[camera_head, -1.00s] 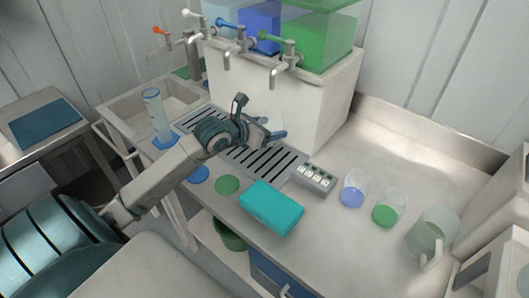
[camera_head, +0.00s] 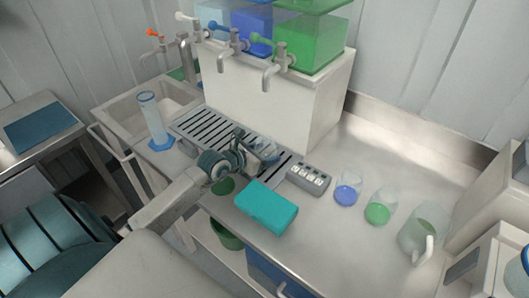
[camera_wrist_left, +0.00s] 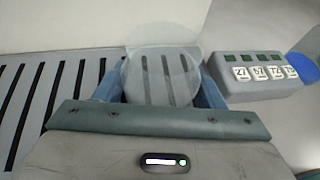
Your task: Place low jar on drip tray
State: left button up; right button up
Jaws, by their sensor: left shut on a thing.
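The low jar (camera_wrist_left: 160,75) is clear and hard to make out. It sits between the blue fingers of my left gripper (camera_head: 264,152) in the left wrist view, and the tray's slots show through it. In the head view the jar (camera_head: 266,148) is partly covered by the gripper. My left gripper is shut on it. The drip tray (camera_head: 205,129) is a grey slotted plate in front of the dispenser; it also shows in the left wrist view (camera_wrist_left: 32,95). The jar is over the tray's right part; I cannot tell if it touches. My right gripper is out of view.
A button panel (camera_head: 308,178) stands just right of the tray, with a teal block (camera_head: 266,206) in front. Taps (camera_head: 275,72) overhang the back. A tall cylinder (camera_head: 153,118) stands left. Beakers (camera_head: 347,190) (camera_head: 381,208) and a jug (camera_head: 424,232) stand right.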

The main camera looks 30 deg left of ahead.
pick_arm(q)
jog(key=o, duration=1.2)
jog(key=shift+f, duration=0.1)
jog(key=shift+c, duration=0.2)
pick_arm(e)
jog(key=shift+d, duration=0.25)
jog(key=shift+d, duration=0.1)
pick_arm(q)
jog(key=shift+r, duration=0.25)
jog(key=shift+s+a, duration=0.1)
jog(key=shift+s, duration=0.15)
jog(key=v, duration=0.5)
jog(key=p+v, duration=0.2)
jog(key=v, duration=0.3)
jog(key=shift+w+r+p, duration=0.1)
jog(key=shift+r+p, duration=0.05)
jog(key=shift+p, duration=0.25)
jog(key=shift+p+v, duration=0.45)
jog(key=shift+v, duration=0.3)
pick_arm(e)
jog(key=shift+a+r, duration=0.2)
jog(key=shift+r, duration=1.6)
